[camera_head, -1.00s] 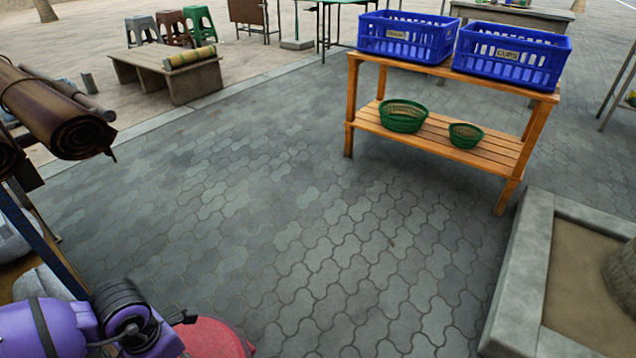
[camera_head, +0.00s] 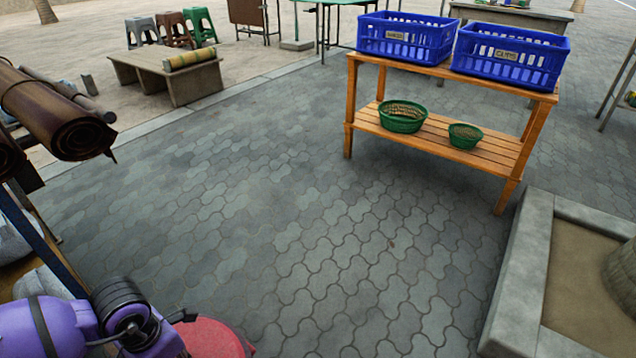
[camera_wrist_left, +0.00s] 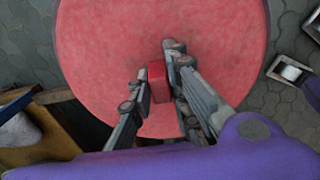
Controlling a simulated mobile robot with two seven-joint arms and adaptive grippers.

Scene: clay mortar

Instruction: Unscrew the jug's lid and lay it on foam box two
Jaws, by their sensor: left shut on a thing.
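A large round red disc (camera_wrist_left: 100,60) fills the top of the left wrist view. Its edge also shows at the bottom left of the head view (camera_head: 212,338). My left gripper (camera_wrist_left: 160,75) is over the disc and shut on a small red block (camera_wrist_left: 158,88). No jug body can be made out, and no foam box can be identified.
A wooden rack (camera_head: 440,135) holds two blue crates (camera_head: 405,50) and, on its lower shelf, two green baskets (camera_head: 403,127). A stone planter (camera_head: 515,275) stands at right. Rolled brown material (camera_head: 62,115) is at left. The paving between is clear.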

